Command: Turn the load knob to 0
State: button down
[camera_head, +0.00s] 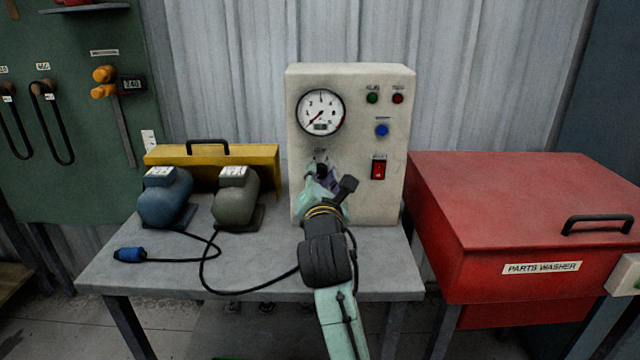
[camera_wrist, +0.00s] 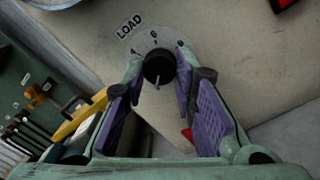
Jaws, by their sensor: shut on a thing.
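The black load knob (camera_wrist: 158,66) shows in the wrist view under the printed word LOAD, on a round pale dial with marks around it. A 6 is legible on the dial; the other marks are too small to read surely. My gripper (camera_wrist: 160,80) is shut on the knob, with one purple-padded finger on each side. A pale pointer or stem shows at the knob's lower edge. In the head view my gripper (camera_head: 322,180) is at the cream control box (camera_head: 352,78), below the gauge, and mostly hides the knob.
The box carries a round gauge (camera_head: 321,112), green (camera_head: 372,98) and red (camera_head: 397,98) lamps, a blue button (camera_head: 382,130) and a red switch (camera_head: 378,170). Two motors (camera_head: 165,198) stand left on the grey bench (camera_head: 110,272). A red parts washer (camera_head: 500,220) stands right.

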jog(key=shift+r+n, duration=0.15)
jog(key=shift+n, duration=0.55)
jog(key=c, duration=1.3)
grip_release()
jog(key=shift+s, duration=0.1)
jog(key=s, duration=0.7)
jog(key=shift+s+d+f, duration=0.15)
jog(key=shift+f, duration=0.1)
